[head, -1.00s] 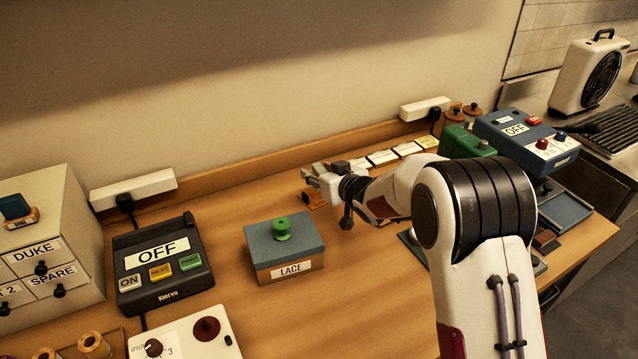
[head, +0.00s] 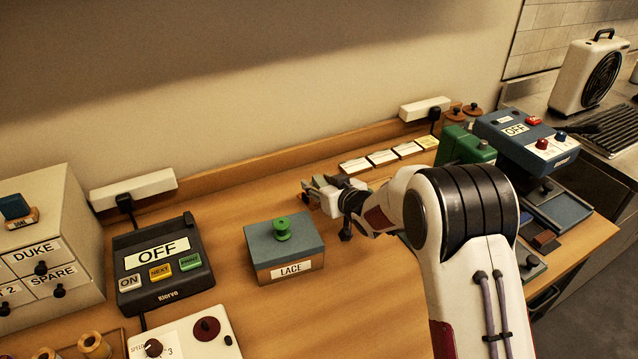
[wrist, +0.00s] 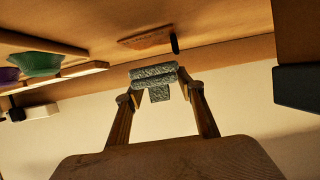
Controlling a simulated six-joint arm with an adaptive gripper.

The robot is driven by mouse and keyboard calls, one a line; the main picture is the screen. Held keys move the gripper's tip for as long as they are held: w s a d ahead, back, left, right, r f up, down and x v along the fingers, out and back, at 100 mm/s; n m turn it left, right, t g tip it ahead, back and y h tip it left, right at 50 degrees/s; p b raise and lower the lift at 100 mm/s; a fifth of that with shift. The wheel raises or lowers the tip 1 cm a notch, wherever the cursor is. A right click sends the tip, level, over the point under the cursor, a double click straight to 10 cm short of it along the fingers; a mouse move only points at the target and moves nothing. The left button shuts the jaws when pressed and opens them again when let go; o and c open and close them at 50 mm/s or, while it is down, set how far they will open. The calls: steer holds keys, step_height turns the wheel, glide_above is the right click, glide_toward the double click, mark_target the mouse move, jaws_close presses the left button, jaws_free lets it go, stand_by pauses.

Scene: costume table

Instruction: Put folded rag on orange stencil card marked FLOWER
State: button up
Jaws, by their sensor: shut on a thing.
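My gripper (head: 312,190) is above the middle of the table, behind and to the right of the LACE box. In the wrist view my gripper (wrist: 155,88) is shut on the folded rag (wrist: 154,75), a grey speckled folded piece held between the fingertips. A flat orange card (wrist: 147,38) lies on the table beyond the rag, apart from it in that view. Its lettering is too small to read. In the head view my gripper and wrist hide the card.
The LACE box (head: 285,250) with a green knob stands just in front of my gripper. Several small label cards (head: 383,157) lie along the back edge. A dark OFF device (head: 160,265) is at left. A green case (head: 465,147) and blue OFF unit (head: 525,138) are at right.

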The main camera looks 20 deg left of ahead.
steer(key=shift+f, duration=0.55)
steer(key=o, duration=1.1)
steer(key=shift+r, duration=0.1)
steer(key=shift+r, duration=0.45)
steer(key=shift+s+d+r, duration=0.15)
steer(key=v, duration=1.1)
steer(key=shift+s+d, duration=0.15)
steer(key=shift+s, duration=0.05)
